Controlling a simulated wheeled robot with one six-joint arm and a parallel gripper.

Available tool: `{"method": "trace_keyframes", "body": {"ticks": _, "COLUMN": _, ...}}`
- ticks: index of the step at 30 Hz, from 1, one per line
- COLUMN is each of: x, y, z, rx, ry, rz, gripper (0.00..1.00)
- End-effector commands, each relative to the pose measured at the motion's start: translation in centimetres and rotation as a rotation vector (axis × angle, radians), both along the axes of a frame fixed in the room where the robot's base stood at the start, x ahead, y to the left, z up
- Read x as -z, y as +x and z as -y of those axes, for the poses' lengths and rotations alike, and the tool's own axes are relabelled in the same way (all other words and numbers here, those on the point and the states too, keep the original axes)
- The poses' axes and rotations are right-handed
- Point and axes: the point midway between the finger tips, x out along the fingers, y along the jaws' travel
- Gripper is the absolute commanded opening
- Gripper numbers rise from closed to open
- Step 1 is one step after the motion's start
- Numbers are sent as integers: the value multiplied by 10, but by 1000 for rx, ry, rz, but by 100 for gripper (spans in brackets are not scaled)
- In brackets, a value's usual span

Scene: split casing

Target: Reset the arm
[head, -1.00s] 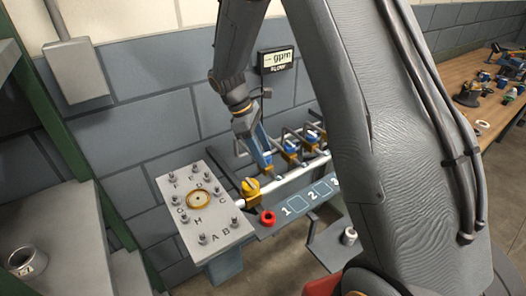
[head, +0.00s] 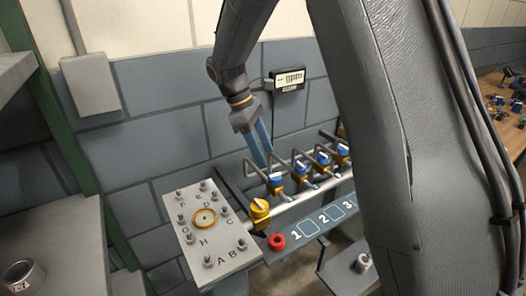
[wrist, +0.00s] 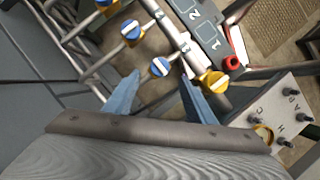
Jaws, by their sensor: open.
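My gripper (wrist: 157,95) is open and empty in the wrist view, its two blue fingers apart. In the head view my gripper (head: 262,150) hangs above and behind the valve pipe, near the wall. A blue-topped valve (wrist: 160,67) shows between the fingertips in the wrist view, apart from them as far as I can tell. It is the leftmost of several blue-topped valves on the pipe in the head view (head: 276,181).
A lettered plate (head: 231,262) with upright studs and a brass ring (head: 204,218) stands left of the pipe. A yellow valve (head: 260,208) and a red ring (head: 277,241) are close by. A gauge (head: 289,79) hangs on the wall.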

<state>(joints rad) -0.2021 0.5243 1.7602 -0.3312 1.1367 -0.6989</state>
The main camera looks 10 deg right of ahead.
Motion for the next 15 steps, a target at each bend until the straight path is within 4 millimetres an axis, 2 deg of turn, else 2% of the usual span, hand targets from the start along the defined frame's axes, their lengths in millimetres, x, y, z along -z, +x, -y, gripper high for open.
{"method": "trace_keyframes", "body": {"ticks": 4, "x": 1, "y": -5, "z": 2, "rx": 25, "ry": 9, "rz": 14, "gripper": 50}}
{"method": "trace_keyframes", "body": {"ticks": 8, "x": 6, "y": -31, "z": 9, "rx": 150, "ry": 54, "rz": 80, "gripper": 50}}
{"method": "trace_keyframes", "body": {"ticks": 15, "x": 25, "y": -115, "z": 23, "rx": 607, "ry": 186, "rz": 289, "gripper": 50}}
